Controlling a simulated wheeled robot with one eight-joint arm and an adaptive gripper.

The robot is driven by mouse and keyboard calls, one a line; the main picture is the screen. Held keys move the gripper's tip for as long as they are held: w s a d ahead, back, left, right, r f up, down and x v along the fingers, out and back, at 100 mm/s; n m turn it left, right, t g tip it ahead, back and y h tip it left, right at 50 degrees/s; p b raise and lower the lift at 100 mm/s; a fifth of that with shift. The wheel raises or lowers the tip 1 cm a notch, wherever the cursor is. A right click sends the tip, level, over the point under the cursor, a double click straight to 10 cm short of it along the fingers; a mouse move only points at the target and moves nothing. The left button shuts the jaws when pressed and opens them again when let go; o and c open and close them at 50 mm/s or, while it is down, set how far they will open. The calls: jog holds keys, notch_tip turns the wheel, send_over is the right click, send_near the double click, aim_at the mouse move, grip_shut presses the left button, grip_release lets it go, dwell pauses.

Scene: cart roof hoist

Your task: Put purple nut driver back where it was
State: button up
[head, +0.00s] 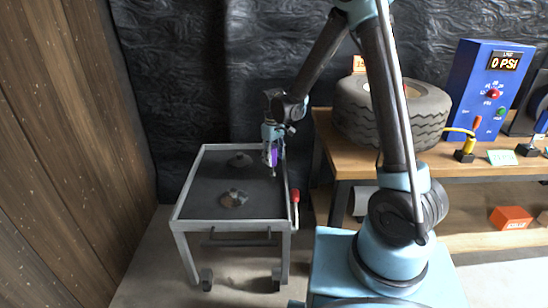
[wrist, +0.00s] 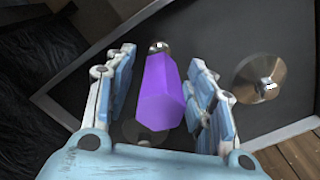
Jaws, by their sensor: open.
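The purple nut driver (head: 273,158) is at the right side of the cart's top in the head view, its handle up and a short metal part below. My gripper (head: 272,148) is around it from above. In the wrist view the purple handle (wrist: 160,95) lies between the two spread fingers of my gripper (wrist: 162,62), with a gap visible on each side. Its silver end points away from the camera. I cannot tell what, if anything, supports its lower end. The grey cart (head: 180,212) has a dark top.
A metal disc (head: 233,198) lies on the cart's front half, and another round piece (head: 239,160) lies farther back. A red-handled tool (head: 295,196) hangs at the cart's right side. A wooden bench (head: 340,160) with a tire (head: 390,115) stands to the right.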

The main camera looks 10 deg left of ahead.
notch_tip(320, 180, up, 12)
jog(key=shift+r, duration=0.1)
jog(key=shift+d+r, duration=0.2)
jog(key=shift+d, duration=0.2)
jog(key=s+d+r+m, duration=0.2)
jog(key=d, duration=0.6)
jog(key=s+d+r+m+t, duration=0.1)
jog(key=s+d+r+m, duration=0.15)
jog(key=d, duration=0.65)
jog(key=s+d+r+m, duration=0.1)
jog(key=s+d+r, duration=0.15)
jog(key=d, duration=0.55)
jog(key=s+d+f+m, duration=0.3)
jog(key=s+d+f, duration=0.1)
jog(key=s+d, duration=0.3)
jog(key=s+d+f+m+t, duration=0.1)
jog(key=s+d+f+m, duration=0.2)
jog(key=s+d, duration=0.5)
jog(key=shift+s+f, duration=0.6)
jog(key=shift+f, duration=0.15)
